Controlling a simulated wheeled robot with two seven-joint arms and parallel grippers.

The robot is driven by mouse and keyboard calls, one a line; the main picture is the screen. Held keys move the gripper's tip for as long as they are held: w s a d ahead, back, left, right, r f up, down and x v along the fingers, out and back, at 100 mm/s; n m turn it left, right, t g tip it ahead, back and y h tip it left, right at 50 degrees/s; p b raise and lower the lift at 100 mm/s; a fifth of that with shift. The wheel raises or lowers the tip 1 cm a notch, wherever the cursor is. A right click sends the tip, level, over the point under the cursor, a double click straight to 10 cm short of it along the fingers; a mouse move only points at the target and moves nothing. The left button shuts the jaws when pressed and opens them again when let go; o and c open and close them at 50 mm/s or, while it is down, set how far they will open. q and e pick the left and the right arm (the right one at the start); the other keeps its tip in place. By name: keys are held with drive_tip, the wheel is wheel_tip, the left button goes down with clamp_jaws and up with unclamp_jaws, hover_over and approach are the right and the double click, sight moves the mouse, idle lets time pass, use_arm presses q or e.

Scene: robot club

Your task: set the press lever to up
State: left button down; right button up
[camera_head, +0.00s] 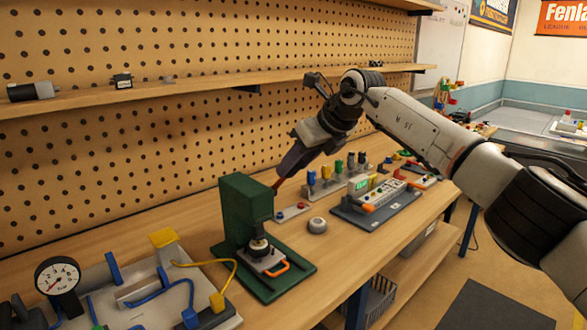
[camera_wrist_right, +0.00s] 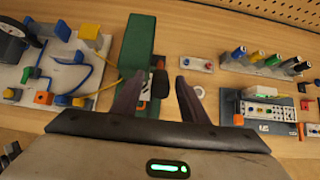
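The green press (camera_head: 245,215) stands upright on its base plate on the bench, with a round black part above a small metal block at its front. In the right wrist view the press (camera_wrist_right: 138,50) runs up the picture, left of centre. A dark lever knob (camera_wrist_right: 160,83) shows at its right side, between my right gripper's fingers. My right gripper (camera_head: 277,184) is beside the upper part of the press. In the wrist view its two fingers (camera_wrist_right: 159,92) are spread, with gaps beside the knob. The lever's arm is mostly hidden. My left gripper is not in view.
A board with a gauge (camera_head: 57,276), blue blocks and yellow tubing lies left of the press. To the right are a small grey button plate (camera_head: 293,212), a round grey piece (camera_head: 317,225) and an instrument board (camera_head: 376,203). A pegboard with a shelf (camera_head: 200,88) stands behind.

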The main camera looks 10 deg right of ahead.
drive_tip(key=b+v, duration=0.2)
drive_tip(key=v, duration=0.6)
drive_tip(key=shift+s+r, duration=0.25)
drive_tip(key=shift+r, duration=0.1)
drive_tip(key=shift+d, duration=0.1)
